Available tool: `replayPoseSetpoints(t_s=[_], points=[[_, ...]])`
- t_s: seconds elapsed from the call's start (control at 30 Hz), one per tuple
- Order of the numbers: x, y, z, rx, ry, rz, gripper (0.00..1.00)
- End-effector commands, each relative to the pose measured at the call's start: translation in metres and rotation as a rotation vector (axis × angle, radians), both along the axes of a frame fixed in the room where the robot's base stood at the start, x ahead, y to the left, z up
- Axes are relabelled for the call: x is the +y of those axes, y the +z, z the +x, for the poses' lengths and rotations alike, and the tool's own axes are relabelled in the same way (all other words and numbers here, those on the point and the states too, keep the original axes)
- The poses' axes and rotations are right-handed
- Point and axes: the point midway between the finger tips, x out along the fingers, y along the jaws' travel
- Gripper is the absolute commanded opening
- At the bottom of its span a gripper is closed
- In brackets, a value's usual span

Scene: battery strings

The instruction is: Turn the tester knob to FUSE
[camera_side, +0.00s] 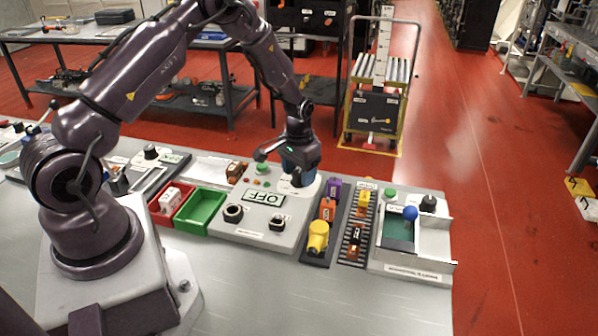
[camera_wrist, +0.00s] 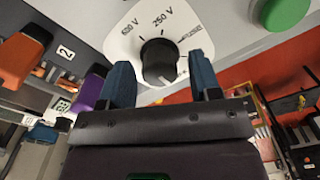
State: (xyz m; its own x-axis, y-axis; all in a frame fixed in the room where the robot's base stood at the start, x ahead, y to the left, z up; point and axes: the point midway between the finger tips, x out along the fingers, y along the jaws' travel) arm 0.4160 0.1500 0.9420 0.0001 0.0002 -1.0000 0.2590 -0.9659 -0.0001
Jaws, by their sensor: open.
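The tester knob (camera_wrist: 160,58) is a dark round knob on a white dial plate (camera_wrist: 124,50) in the wrist view. Printed marks surround it; one reads 250 V, another looks like a voltage, and a third at the right is too small to read. The knob's exact setting is unclear. My gripper (camera_wrist: 161,68) is open, with one blue finger on each side of the knob; contact cannot be told. In the side view my gripper (camera_side: 298,165) is low over the back right of the grey tester (camera_side: 238,225), hiding the knob. The tester's display (camera_side: 263,198) seems to read OFF.
A green button (camera_wrist: 285,12) lies right of the dial in the wrist view. Red (camera_side: 165,212) and green (camera_side: 201,208) bins stand left of the tester. Purple (camera_side: 333,188), orange and yellow blocks stand right of it. The bench front is clear.

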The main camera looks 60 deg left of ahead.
Motion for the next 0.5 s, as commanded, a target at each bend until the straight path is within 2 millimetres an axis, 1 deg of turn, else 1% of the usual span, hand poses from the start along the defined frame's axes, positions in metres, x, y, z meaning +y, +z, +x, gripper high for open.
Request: replayPoseSetpoints(t_s=[0.23, 0.27, 0.3, 0.37, 0.4, 0.43, 0.5], points=[[0.0000, -0.0017, 0.0000, 0.000, 0.000, 0.000, 0.57], [0.0000, -0.0017, 0.0000, 0.000, 0.000, 0.000, 0.53], [0.0000, -0.0017, 0.0000, 0.000, 0.000, 0.000, 0.44], [0.0000, -0.0016, 0.0000, 0.000, 0.000, 0.000, 0.30], [0.0000, -0.0016, 0.0000, 0.000, 0.000, 0.000, 0.21], [0.0000, -0.0016, 0.0000, 0.000, 0.000, 0.000, 0.17], [0.0001, -0.0015, -0.0001, 0.000, 0.000, 0.000, 0.17]])
